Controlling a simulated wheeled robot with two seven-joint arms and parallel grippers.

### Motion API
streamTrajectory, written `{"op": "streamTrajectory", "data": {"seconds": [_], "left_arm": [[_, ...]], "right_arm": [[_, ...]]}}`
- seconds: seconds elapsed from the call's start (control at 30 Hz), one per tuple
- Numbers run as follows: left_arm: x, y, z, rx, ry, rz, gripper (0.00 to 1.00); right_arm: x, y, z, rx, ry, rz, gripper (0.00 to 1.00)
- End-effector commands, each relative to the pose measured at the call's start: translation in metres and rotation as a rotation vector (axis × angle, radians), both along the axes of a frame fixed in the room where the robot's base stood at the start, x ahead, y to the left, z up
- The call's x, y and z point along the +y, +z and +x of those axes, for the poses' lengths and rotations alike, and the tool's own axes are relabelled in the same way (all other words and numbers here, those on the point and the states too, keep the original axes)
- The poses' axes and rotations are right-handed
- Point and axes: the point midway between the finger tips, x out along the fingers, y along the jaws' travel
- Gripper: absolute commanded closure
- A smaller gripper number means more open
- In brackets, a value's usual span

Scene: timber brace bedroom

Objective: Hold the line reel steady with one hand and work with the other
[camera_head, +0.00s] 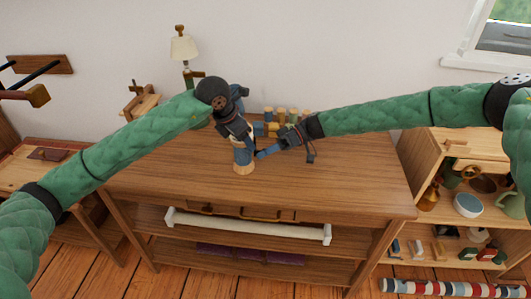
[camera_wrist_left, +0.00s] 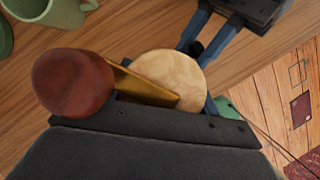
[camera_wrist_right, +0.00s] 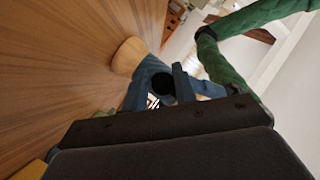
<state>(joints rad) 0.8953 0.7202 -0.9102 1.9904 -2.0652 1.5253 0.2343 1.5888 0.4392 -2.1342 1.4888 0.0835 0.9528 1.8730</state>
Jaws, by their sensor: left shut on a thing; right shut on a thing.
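The line reel (camera_head: 243,158) stands on the wooden table, with blue line wound above a pale wooden base. My left gripper (camera_head: 241,136) is shut on its upper part from above. In the left wrist view the reel's pale round top (camera_wrist_left: 170,75) sits between the fingers, beside a brass bar (camera_wrist_left: 148,87) and a red-brown knob (camera_wrist_left: 72,80). My right gripper (camera_head: 264,152) is shut on a small black piece (camera_wrist_right: 163,84) at the reel's side. The piece also shows in the left wrist view (camera_wrist_left: 196,48). Its link to the reel is unclear.
Several short coloured cylinders (camera_head: 281,115) stand behind the right gripper. A lamp (camera_head: 184,48) stands at the back left. A green mug (camera_wrist_left: 58,11) shows in the left wrist view. A shelf with a bowl (camera_head: 468,205) stands right. The table's front (camera_head: 320,190) is clear.

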Motion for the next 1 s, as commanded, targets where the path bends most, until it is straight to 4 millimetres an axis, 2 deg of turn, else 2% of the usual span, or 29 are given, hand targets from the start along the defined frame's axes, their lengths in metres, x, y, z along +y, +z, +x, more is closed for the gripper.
{"op": "streamTrajectory", "data": {"seconds": [0.27, 0.47, 1.0], "left_arm": [[0.002, -0.003, 0.0, 0.004, 0.002, 0.004, 0.68], [0.001, -0.003, 0.0, 0.005, 0.002, 0.004, 0.68], [0.002, -0.003, 0.0, 0.005, 0.002, 0.005, 0.68]], "right_arm": [[0.0, 0.003, 0.003, -0.055, 0.0, 0.004, 0.95], [0.0, 0.005, 0.009, -0.162, 0.0, 0.004, 0.95], [0.001, 0.016, 0.029, -0.666, 0.002, 0.005, 0.95]]}}
